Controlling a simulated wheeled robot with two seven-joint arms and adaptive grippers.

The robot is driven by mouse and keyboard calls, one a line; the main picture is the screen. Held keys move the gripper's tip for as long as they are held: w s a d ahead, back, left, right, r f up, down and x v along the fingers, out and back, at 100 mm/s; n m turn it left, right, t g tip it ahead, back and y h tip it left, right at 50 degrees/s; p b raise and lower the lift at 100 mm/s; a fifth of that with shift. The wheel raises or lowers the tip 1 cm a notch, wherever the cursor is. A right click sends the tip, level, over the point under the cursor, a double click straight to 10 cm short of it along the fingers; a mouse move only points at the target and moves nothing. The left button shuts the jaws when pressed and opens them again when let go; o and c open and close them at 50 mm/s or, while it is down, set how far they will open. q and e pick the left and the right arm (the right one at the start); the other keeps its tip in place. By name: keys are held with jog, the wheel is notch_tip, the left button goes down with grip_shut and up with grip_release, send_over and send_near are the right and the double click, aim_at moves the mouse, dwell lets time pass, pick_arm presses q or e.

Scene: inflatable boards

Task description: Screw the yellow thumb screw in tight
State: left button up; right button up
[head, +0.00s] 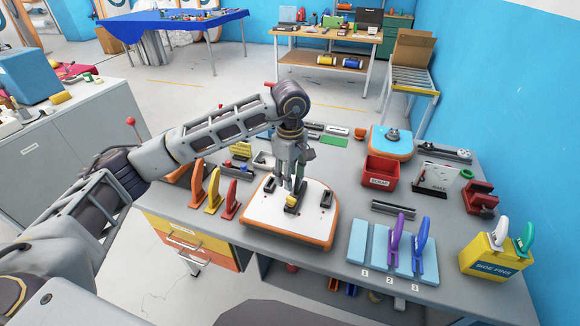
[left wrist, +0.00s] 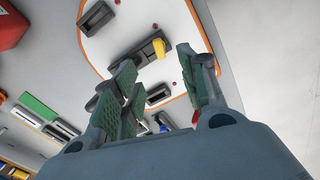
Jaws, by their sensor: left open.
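The yellow thumb screw (head: 292,201) sits in a dark clamp block (head: 291,209) on the white board with an orange rim (head: 258,214). In the left wrist view the yellow thumb screw (left wrist: 159,46) shows at the end of the dark block (left wrist: 130,53). My left gripper (head: 291,184) points down over the board, close to the screw. Its green-padded fingers (left wrist: 156,62) are open and apart in the left wrist view, with the screw just beyond their tips. I cannot tell whether they touch it. My right gripper is out of view.
Several upright coloured side fins (head: 212,190) stand left of the board. Light blue pads with purple and blue fins (head: 394,245) and a yellow fin box (head: 493,256) lie right. A red bin (head: 381,173) stands behind. The table's front edge is close to the board.

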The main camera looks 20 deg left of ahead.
aim_at(290, 198)
pick_arm(q)
notch_tip(290, 198, down, 8)
jog(key=shift+f+p, duration=0.1)
jog(key=shift+p, duration=0.4)
jog(key=shift+f, duration=0.95)
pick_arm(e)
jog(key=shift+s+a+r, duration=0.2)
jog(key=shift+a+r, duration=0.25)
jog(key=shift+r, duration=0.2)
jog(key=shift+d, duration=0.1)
pick_arm(q)
jog(key=c, duration=0.8)
grip_shut()
jog(key=shift+o, duration=0.8)
grip_release()
grip_shut()
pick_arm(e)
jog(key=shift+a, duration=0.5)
